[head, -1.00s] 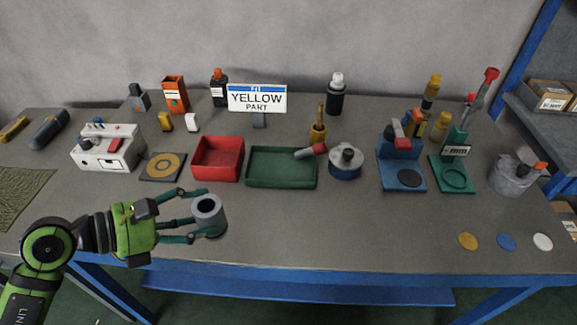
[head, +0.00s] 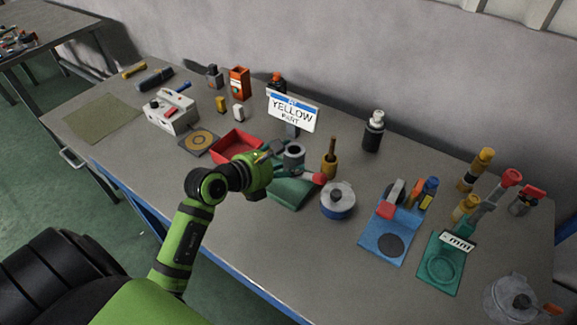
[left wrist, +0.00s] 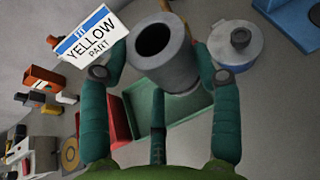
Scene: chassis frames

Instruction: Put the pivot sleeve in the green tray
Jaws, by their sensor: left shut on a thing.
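The pivot sleeve, a grey hollow cylinder (head: 295,160), is held upright over the green tray (head: 287,195), which my arm and gripper partly cover in the head view. My left gripper (head: 284,158) is shut on the sleeve. In the left wrist view the sleeve (left wrist: 178,76) sits between the green fingers, its dark bore facing the camera. Part of the green tray (left wrist: 188,108) shows beneath it. I cannot tell the exact height of the sleeve above the tray. My right gripper is not in view.
A red tray (head: 236,142) is left of the green one. A grey-lidded blue pot (head: 338,198) and a brass-coloured holder (head: 329,166) are at its right. A red-ended tool (head: 312,177) lies by its right end. The "YELLOW PART" sign (head: 292,110) stands behind.

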